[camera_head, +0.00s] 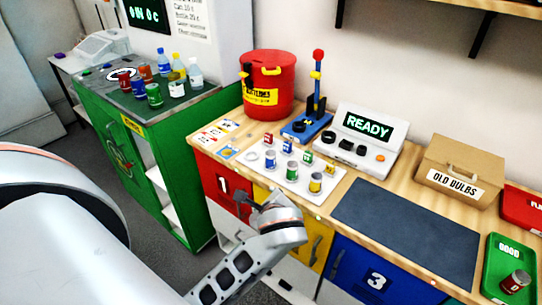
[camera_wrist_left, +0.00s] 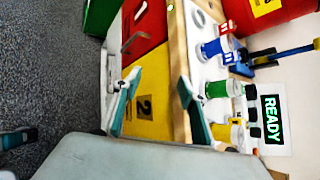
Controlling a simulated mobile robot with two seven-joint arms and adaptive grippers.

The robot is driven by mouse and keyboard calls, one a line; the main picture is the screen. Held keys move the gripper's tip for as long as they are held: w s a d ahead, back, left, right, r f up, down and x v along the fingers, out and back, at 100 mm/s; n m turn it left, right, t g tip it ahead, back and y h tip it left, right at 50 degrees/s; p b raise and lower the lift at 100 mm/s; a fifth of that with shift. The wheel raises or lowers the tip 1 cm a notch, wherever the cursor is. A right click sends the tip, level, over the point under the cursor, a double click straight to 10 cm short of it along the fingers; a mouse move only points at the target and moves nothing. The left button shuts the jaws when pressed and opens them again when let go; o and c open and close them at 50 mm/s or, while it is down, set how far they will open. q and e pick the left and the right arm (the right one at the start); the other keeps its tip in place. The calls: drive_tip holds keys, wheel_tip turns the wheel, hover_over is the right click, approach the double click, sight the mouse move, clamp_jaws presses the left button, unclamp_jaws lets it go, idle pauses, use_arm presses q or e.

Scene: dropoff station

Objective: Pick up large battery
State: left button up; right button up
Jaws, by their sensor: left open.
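Three upright cylinders, which look like batteries, stand in a row on a white tray (camera_head: 253,171): one blue-banded (camera_head: 270,159), one green-banded (camera_head: 291,171) and one yellow-banded (camera_head: 315,183). I cannot tell by size which is the large battery. In the left wrist view the blue (camera_wrist_left: 212,48), green (camera_wrist_left: 217,89) and yellow (camera_wrist_left: 221,132) cylinders lie beyond the fingertips. My left gripper (camera_head: 264,199) is open and empty, in front of the counter edge and apart from the cylinders. It also shows in the left wrist view (camera_wrist_left: 158,78), its fingers spread before the yellow front.
A red bin (camera_head: 268,84), a blue lever device (camera_head: 306,126) and a READY display (camera_head: 368,125) stand behind the tray. A dark mat (camera_head: 408,228) is bare. A box of old bulbs (camera_head: 460,171) and a green tray (camera_head: 495,262) with a red can (camera_head: 515,281) are at right.

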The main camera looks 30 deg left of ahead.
sight(272, 155)
use_arm(q)
drive_tip(key=w+d+r+m+y, duration=0.25)
drive_tip(key=w+r+m, duration=0.35)
drive_tip(key=r, duration=0.4)
drive_tip(key=x, duration=0.8)
drive_tip(key=r+x, duration=0.1)
drive_tip(key=x, duration=0.3)
drive_tip(key=shift+a+r+p, duration=0.1)
drive_tip(key=shift+a+p, duration=0.3)
drive_tip(key=shift+a, duration=0.05)
clamp_jaws()
